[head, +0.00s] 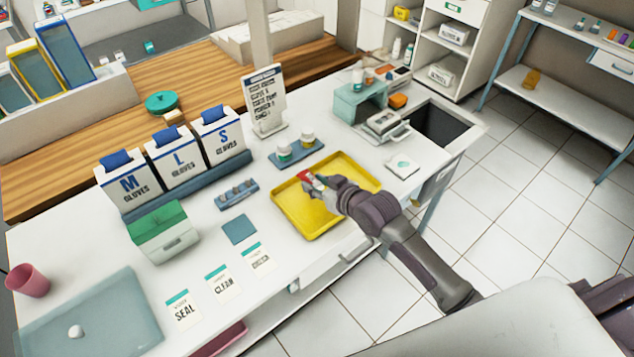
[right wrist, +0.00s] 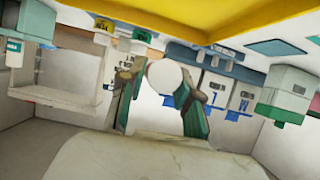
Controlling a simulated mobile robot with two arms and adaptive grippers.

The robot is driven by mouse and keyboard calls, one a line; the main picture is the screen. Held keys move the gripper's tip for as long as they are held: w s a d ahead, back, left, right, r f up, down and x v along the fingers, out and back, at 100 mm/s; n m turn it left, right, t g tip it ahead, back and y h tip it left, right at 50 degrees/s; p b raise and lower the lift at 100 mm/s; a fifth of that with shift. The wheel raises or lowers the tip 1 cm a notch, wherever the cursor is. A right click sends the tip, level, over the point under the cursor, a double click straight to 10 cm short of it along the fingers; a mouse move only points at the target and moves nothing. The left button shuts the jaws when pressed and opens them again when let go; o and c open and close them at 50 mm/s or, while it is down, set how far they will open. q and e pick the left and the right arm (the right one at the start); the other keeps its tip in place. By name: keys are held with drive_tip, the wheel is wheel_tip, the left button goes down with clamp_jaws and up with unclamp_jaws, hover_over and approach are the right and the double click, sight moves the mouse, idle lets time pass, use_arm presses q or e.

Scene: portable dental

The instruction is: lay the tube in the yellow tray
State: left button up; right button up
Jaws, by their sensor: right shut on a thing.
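The yellow tray (head: 345,165) lies on the white counter near its front edge; its yellow surface also fills the top of the right wrist view (right wrist: 200,15). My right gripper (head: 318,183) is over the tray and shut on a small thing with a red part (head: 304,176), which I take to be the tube. In the right wrist view a round white end (right wrist: 164,75) shows between the fingers. The rest of the tube is mostly hidden by the gripper. I cannot tell whether it touches the tray. My left gripper is not in view.
A blue stand with two small jars (head: 297,148) is behind the tray. Glove boxes (head: 175,160) and a green box (head: 161,230) stand to the left. A blue square pad (head: 239,229) and label cards lie at the left front. A dark opening (head: 440,125) is at the right.

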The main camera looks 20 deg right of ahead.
drive_tip(key=b, duration=0.4)
hover_over(317, 209)
wheel_tip(317, 209, down, 5)
drive_tip(key=shift+w+r, duration=0.1)
drive_tip(key=shift+r, duration=0.05)
wheel_tip(317, 209, down, 2)
drive_tip(key=shift+f+b, duration=0.1)
drive_tip(key=shift+b, duration=0.35)
drive_tip(key=shift+f, duration=0.25)
drive_tip(key=o, duration=1.2)
drive_tip(key=v, duration=1.2)
